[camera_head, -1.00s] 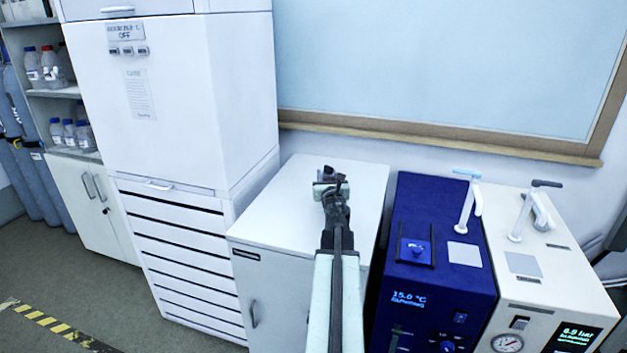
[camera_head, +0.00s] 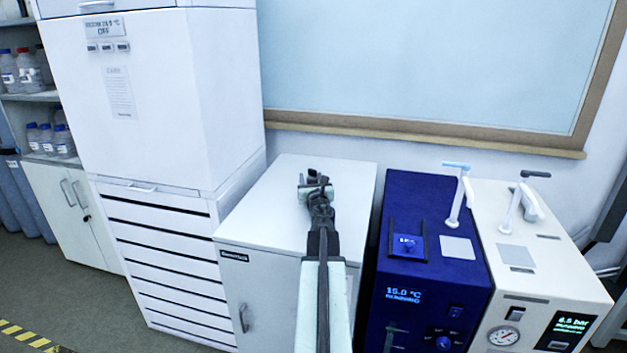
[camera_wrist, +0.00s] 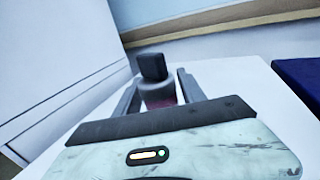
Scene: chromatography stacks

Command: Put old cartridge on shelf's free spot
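My gripper (camera_head: 317,184) is above the top of a low white cabinet (camera_head: 265,205) in the head view. In the wrist view, my gripper (camera_wrist: 158,82) has a finger on each side of a small cartridge-like object (camera_wrist: 157,91). It has a black block-shaped top, a grey body and a dark red lower part. It appears held between the fingers, though finger contact is hard to see. Its lower end is hidden behind the gripper body. A shelf unit (camera_head: 25,97) with bottles stands at the far left. I cannot make out which spot is free.
A tall white cabinet (camera_head: 150,110) with drawers stands left of the low cabinet. A blue instrument (camera_head: 432,265) and a cream instrument (camera_head: 545,265) with displays stand to the right. A wood-framed board (camera_head: 430,65) is on the wall behind. Floor (camera_head: 105,310) shows at lower left.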

